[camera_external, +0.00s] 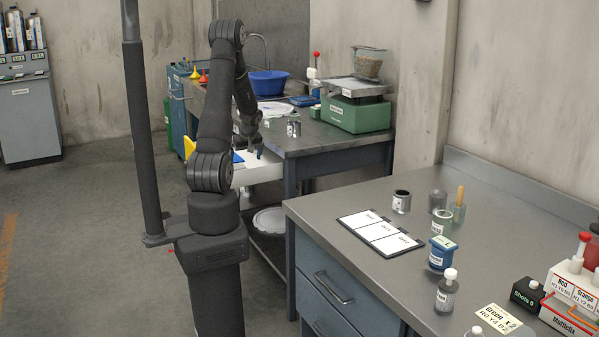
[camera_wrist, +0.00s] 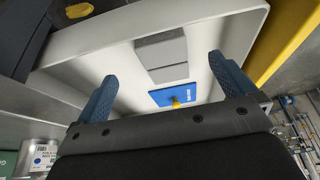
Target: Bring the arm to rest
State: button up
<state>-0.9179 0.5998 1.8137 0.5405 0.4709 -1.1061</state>
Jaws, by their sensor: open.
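My arm stands in the middle left of the external view and bends over toward the far bench. My gripper (camera_external: 254,152) hangs at a white open tray or drawer (camera_external: 262,172), partly hidden by my arm. In the wrist view my gripper (camera_wrist: 162,68) is open, with its two blue fingers apart and nothing between them. Beyond the fingers, inside the white tray (camera_wrist: 95,42), lie a blue flat piece (camera_wrist: 163,97) with a yellow part and grey flat pieces (camera_wrist: 163,52). I cannot tell how far the fingertips are from the tray's floor.
The far bench (camera_external: 330,140) carries a blue bowl (camera_external: 268,83), a green scale (camera_external: 356,113) and small cans. The near bench (camera_external: 310,208) holds a white-panelled board (camera_external: 380,233), several cans and bottles. A yellow piece (camera_external: 189,146) stands by the tray.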

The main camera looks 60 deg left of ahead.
jog(key=x, duration=0.9)
jog(key=shift+f, duration=0.15)
notch_tip(320, 180, up, 5)
jog(key=shift+w+r, duration=0.1)
jog(key=w+d+r, duration=0.5)
jog(key=d+r, duration=0.2)
jog(key=d, duration=0.4)
notch_tip(320, 180, up, 13)
jog(key=w+d+m+t, duration=0.1)
jog(key=w+d+m, duration=0.2)
jog(key=w, duration=0.6)
jog(key=shift+d+r, duration=0.5)
jog(key=shift+d, duration=0.2)
jog(key=shift+w, duration=0.1)
